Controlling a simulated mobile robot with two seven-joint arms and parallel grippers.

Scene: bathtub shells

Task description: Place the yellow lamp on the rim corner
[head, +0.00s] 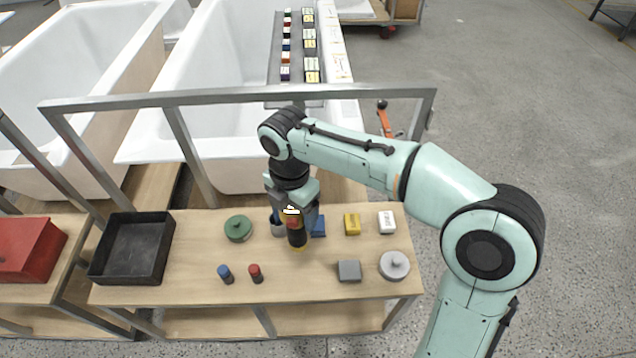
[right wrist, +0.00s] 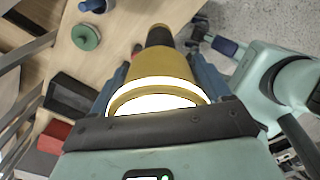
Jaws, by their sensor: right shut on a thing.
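The yellow lamp (right wrist: 155,75) sits between the fingers of my right gripper (right wrist: 160,90) in the right wrist view, with a bright white ring at the near end and a black far end. In the head view my right gripper (head: 293,208) points down over the wooden bench; the lamp (head: 298,238) shows only partly beneath it. I cannot tell whether its lower end touches the bench. The middle white bathtub (head: 225,60) stands behind the bench; its near rim (head: 150,150) shows at the left, and my right arm hides part of its right side. My left gripper is out of view.
The bench holds a black tray (head: 130,250), a green round lid (head: 238,228), blue (head: 225,273) and red (head: 255,272) cylinders, a yellow box (head: 352,223), a white box (head: 386,222), a grey block (head: 349,270) and a grey disc (head: 394,265). A metal bar (head: 200,98) crosses above.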

